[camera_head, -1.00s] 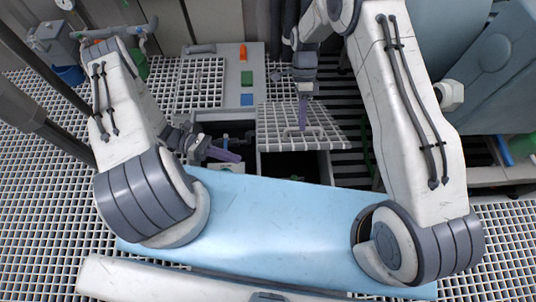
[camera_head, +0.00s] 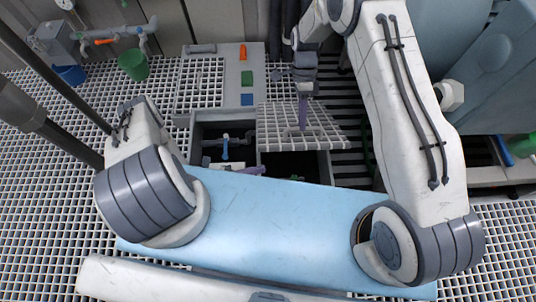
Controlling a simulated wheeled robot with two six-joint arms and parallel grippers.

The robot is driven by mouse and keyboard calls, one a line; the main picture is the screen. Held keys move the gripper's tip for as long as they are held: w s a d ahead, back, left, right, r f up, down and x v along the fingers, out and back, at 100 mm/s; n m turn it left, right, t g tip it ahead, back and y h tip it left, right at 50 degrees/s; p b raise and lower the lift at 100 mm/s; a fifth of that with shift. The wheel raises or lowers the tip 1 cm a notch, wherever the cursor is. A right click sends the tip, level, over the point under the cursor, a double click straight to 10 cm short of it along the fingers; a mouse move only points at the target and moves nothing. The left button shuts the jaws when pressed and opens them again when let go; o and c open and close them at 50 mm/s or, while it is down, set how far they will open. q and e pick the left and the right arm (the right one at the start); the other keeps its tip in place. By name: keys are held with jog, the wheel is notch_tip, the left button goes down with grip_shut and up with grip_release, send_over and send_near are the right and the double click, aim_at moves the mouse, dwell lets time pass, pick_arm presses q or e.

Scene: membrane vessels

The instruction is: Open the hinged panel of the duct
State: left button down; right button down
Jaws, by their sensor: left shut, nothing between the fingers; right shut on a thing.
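The hinged panel (camera_head: 325,137) is a pale grating in the middle of the camera_head view, with a bar handle on it. It covers the back part of a dark duct opening (camera_head: 285,162), whose front part is uncovered. My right gripper (camera_head: 303,122) comes down from above with purple fingers, shut on the panel's handle. My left gripper (camera_head: 252,170) is low at the front edge of the opening, left of the panel.
Left of the panel is an open pit with grey pipes and a blue valve (camera_head: 225,150). A grey plate (camera_head: 236,75) with orange, green and blue blocks lies behind it. A green bucket (camera_head: 133,64) and a blue bucket (camera_head: 70,75) stand at the back left.

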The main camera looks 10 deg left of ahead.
aim_at(262, 150)
jog(key=shift+w+f, duration=0.15)
jog(key=shift+w, duration=0.35)
pick_arm(q)
jog(key=w+d+r, duration=0.3)
jog(key=r, duration=0.1)
jog(key=shift+w+d, duration=0.15)
jog(key=shift+w, duration=0.15)
jog(key=shift+w+r+n, duration=0.5)
jog(key=shift+w+r, duration=0.2)
jog(key=shift+r, duration=0.35)
pick_arm(e)
jog(key=shift+s, duration=0.1)
pick_arm(q)
jog(key=shift+a, duration=0.2)
pick_arm(e)
jog(key=c, duration=0.8)
grip_release()
jog(key=shift+f, duration=0.1)
jog(key=shift+c, duration=0.2)
